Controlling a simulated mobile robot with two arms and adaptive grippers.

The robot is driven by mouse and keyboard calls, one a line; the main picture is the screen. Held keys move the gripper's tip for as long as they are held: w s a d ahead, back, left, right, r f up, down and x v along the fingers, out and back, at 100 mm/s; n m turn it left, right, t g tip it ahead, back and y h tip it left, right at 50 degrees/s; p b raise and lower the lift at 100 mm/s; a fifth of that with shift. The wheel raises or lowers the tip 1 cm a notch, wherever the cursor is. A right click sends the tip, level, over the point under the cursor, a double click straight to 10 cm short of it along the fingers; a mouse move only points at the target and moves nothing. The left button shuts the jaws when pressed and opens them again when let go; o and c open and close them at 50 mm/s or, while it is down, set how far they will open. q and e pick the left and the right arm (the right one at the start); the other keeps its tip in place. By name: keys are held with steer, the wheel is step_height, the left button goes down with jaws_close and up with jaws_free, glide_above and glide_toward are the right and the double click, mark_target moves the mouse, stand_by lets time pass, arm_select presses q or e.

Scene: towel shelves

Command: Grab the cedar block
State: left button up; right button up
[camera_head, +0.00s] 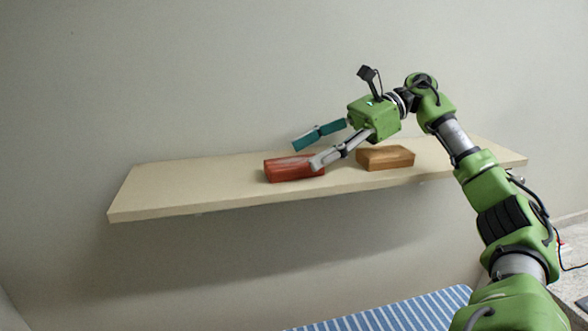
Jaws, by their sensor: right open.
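A red-brown block (288,170) lies on the wall shelf (180,186), left of an orange-brown wooden block (385,158). I cannot tell for sure which of the two is the cedar block. My right gripper (304,156) is open, with its fingers pointing left. Its grey finger overlaps the right end of the red-brown block in the picture, and its teal finger shows behind and above that block. I cannot tell whether either finger touches it. The orange-brown block lies clear of the fingers, to their right. My left gripper is not in view.
The left part of the shelf is bare, and the wall stands close behind it. My right arm reaches over the shelf's right part. A blue and white striped cloth surface (395,315) lies below the shelf.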

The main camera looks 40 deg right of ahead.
mark_target(279, 163)
steer(key=shift+x, duration=0.8)
steer(key=shift+w+a+f, duration=0.2)
steer(key=shift+w+a, duration=0.05)
steer(key=shift+w, duration=0.05)
steer(key=shift+w+a+f+p, duration=0.1)
steer(key=shift+w+a+p, duration=0.2)
steer(key=shift+a+p, duration=0.05)
steer(key=p+x, duration=0.2)
steer(key=x, duration=0.1)
steer(key=shift+w+a+r, duration=0.1)
steer(key=shift+a+r, duration=0.15)
steer(key=shift+a, duration=0.1)
steer(key=shift+w+a+f, duration=0.15)
steer(key=shift+a, duration=0.2)
steer(key=shift+w+a+f, duration=0.1)
steer(key=shift+f, duration=0.05)
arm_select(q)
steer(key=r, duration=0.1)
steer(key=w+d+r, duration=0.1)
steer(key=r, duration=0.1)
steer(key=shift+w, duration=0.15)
arm_select(e)
steer(key=c, duration=1.2)
